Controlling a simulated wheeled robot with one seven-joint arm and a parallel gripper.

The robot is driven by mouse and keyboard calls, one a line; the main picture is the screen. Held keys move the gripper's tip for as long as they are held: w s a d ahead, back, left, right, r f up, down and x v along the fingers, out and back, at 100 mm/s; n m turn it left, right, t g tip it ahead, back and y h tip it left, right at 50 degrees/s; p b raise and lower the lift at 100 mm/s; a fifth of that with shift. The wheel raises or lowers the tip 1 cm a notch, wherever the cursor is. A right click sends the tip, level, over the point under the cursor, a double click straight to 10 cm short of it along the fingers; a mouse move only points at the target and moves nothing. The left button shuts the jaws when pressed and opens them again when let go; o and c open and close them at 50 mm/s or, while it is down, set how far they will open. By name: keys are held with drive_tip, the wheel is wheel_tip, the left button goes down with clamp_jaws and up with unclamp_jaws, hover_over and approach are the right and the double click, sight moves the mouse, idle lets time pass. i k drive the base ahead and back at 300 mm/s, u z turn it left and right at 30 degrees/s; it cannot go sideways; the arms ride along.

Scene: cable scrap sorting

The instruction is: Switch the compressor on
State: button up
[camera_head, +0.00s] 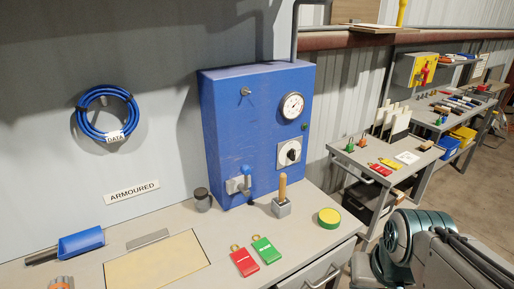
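A blue cabinet (222,120) stands on the bench against the wall; I take it as the compressor's panel, though no label naming it is readable. Its front carries a round gauge (292,106) at the upper right. Below the gauge is a dark rotary knob (289,153) on a pale square plate; its setting is too small to read. A small green lamp or button (304,127) sits between them. A blue-handled lever (246,178) is at the lower left, with a small metal knob (245,91) above it. My gripper is not in view; only arm parts show at lower right.
On the bench before the cabinet are a wooden-handled block (282,207), a dark jar (203,199), a yellow-green disc (329,218), and red (244,262) and green (266,250) tags. A blue scoop (80,244) lies left. More laden benches (381,158) extend right.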

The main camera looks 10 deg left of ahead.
sight(291, 153)
drive_tip(key=u, duration=0.2)
drive_tip(key=i, duration=0.2)
drive_tip(key=u, duration=0.2)
drive_tip(key=k, duration=1.15)
drive_tip(key=z, duration=1.15)
drive_tip(key=i, duration=1.85)
drive_tip(key=u, duration=0.7)
drive_tip(key=i, duration=0.35)
drive_tip(key=u, duration=0.35)
